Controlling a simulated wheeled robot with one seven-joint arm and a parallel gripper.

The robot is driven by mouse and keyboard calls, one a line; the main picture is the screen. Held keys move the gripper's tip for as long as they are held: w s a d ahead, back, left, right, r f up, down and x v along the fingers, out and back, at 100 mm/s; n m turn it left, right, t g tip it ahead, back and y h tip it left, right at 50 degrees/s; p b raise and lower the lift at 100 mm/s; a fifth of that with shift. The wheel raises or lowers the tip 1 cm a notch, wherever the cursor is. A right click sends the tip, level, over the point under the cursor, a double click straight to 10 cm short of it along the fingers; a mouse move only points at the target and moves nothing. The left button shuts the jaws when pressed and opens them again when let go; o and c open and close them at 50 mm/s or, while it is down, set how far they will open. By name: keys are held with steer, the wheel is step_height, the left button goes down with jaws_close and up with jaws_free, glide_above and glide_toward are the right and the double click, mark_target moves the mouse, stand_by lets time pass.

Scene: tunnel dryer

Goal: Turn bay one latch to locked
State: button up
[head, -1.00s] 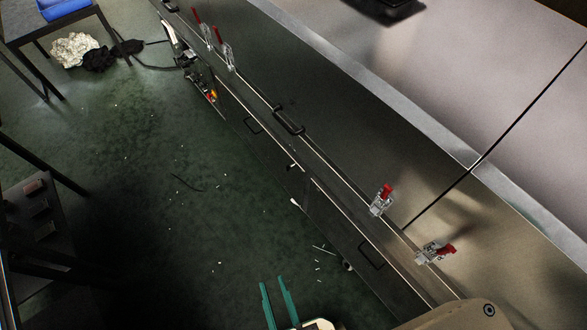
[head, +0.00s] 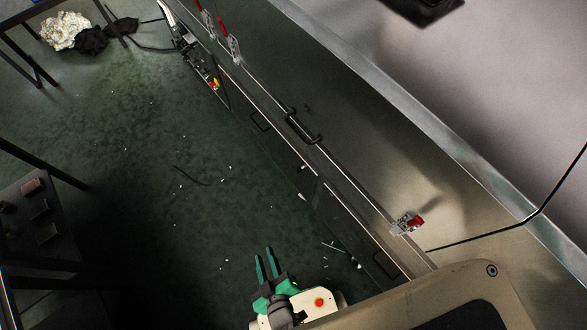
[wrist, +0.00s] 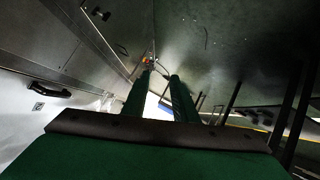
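Red-handled metal latches sit along the edge of the long steel dryer housing (head: 345,130) in the head view. One latch (head: 408,223) is at the lower right; two more, a latch (head: 231,46) and another latch (head: 207,20), are at the top. I cannot tell which belongs to bay one. My gripper (head: 264,252) has green fingers, parted with nothing between them. It is over the floor, left of the lower-right latch and apart from it. In the wrist view the open gripper (wrist: 160,76) points along the housing's side; no latch can be made out there.
Black handles, one at the panel's edge (head: 302,128), stick out from the housing. A dark table (head: 40,225) stands at the left. A silvery crumpled bundle (head: 66,31) and dark cloth (head: 91,40) lie at the top left. The green floor between is mostly clear, with small scraps.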

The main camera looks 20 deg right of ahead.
steer(key=w+f+n+g+h, duration=0.1)
steer(key=w+f+n+g, duration=0.2)
steer(key=f, duration=0.4)
steer(key=w+d+f+n+g+h, duration=0.1)
steer(key=w+f+n+h, duration=0.1)
steer(key=w+f+n, duration=0.4)
steer(key=w+f+n+g+h, duration=0.1)
steer(key=w+f, duration=0.2)
steer(key=f, duration=0.6)
steer(key=w+d+r+n+g+h, duration=0.1)
steer(key=w+d+r+n+h, duration=0.2)
steer(key=w+d+r+h, duration=0.35)
steer(key=w+d+r+n+g+h, duration=0.1)
steer(key=w+d+r+n+h, duration=0.25)
steer(key=w, duration=0.65)
steer(key=w+d+f+y, duration=0.1)
steer(key=w+d+f, duration=0.2)
steer(key=d, duration=0.6)
steer(key=shift+d+f, duration=0.25)
steer(key=shift+f, duration=0.65)
steer(key=shift+w, duration=0.1)
jaws_close()
